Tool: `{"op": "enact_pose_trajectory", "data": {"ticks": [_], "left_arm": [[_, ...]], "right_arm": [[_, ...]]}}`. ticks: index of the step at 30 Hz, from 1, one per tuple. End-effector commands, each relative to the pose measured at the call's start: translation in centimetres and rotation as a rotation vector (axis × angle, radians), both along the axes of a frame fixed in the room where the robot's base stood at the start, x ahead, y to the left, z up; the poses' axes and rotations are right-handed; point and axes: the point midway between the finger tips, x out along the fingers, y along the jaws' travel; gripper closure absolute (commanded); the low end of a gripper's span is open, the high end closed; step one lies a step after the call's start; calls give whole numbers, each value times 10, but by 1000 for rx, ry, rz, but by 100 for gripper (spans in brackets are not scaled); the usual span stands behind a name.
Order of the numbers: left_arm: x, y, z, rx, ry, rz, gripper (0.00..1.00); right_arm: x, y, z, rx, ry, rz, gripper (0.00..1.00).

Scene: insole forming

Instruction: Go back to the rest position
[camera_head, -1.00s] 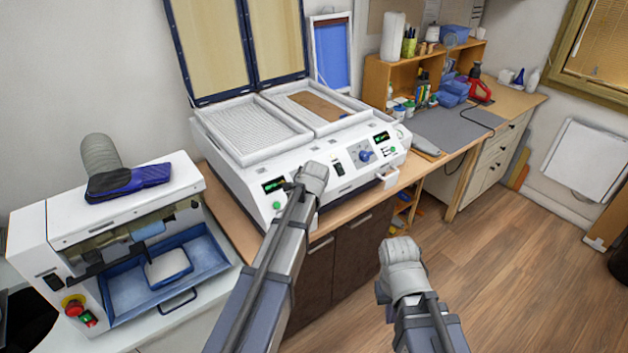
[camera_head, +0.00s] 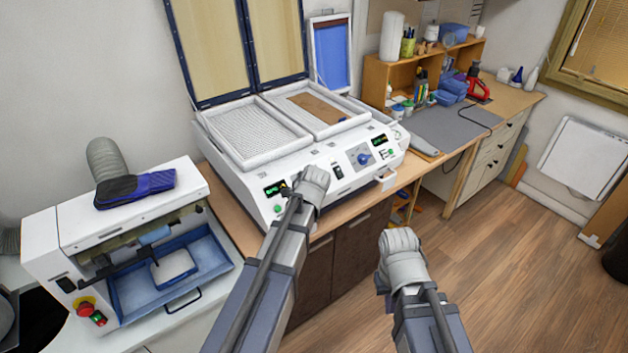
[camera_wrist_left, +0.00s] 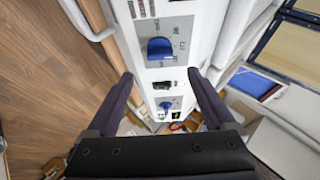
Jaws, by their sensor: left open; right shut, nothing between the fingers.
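My left arm reaches in front of the white forming machine (camera_head: 240,172) in the head view, and its fingers are largely hidden there. In the left wrist view my left gripper (camera_wrist_left: 161,77) is open and empty, its two dark fingers spread in front of the machine's control panel with a blue knob (camera_wrist_left: 159,48). My right gripper (camera_head: 382,283) is low in front of the wooden floor, below the grey wrist. It is shut with nothing in it; its fingertips are mostly hidden.
The machine's framed lids stand open, and a brown sheet (camera_head: 318,107) lies in its right bed. A smaller white machine (camera_head: 75,222) with a blue tray stands at left, blue-and-black insoles (camera_head: 135,187) on top. A workbench (camera_head: 450,128) is at right. The floor (camera_head: 510,270) is clear.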

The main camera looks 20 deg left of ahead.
Motion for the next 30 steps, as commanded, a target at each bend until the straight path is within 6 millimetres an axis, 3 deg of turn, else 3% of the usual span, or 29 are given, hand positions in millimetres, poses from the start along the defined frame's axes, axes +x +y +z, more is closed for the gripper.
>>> {"op": "enact_pose_trajectory", "data": {"ticks": [8,11,13,17,21,27,30], "left_arm": [[0,0,-1,-1,1,0,12],[-10,-8,-15,-25,22,13,12],[-28,-23,-36,-67,68,36,12],[-84,-62,-93,-177,207,122,12],[-157,-102,-148,-276,386,246,12],[-249,-137,-196,-327,598,409,12],[-279,-145,-208,-328,665,467,12]], "right_arm": [[0,0,-1,0,0,0,100],[0,0,-10,0,0,0,100],[0,0,-23,0,0,1,100],[0,0,-57,-1,-1,3,100],[0,0,-91,-1,-1,6,100],[0,0,-127,-2,-1,10,100],[0,0,-137,-2,-2,11,100]]}}
